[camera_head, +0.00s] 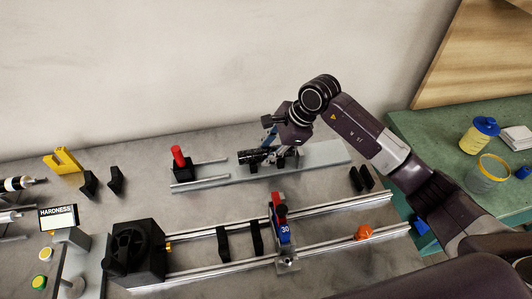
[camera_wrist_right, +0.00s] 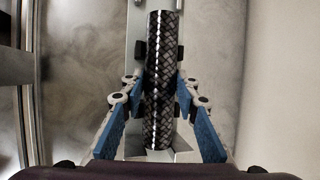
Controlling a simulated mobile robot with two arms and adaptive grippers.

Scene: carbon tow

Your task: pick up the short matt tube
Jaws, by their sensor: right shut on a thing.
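A dark tube with a woven carbon pattern (camera_wrist_right: 164,60) stands out in the right wrist view, with a bright highlight along its length. In the head view the dark tube (camera_head: 254,156) lies level over the grey rail plate at the back of the bench, partly hidden by my gripper. My right gripper (camera_head: 272,140) is above it and shut on it, with its blue fingers (camera_wrist_right: 161,95) on either side of the tube in the wrist view. I cannot tell whether the tube still touches its supports. My left gripper is not in view.
A red-topped black block (camera_head: 180,163) stands left of the plate. In front are two long rails with a black chuck (camera_head: 138,250), a red and blue carriage (camera_head: 281,225) and an orange knob (camera_head: 364,232). A green table (camera_head: 440,140) with jars is at right.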

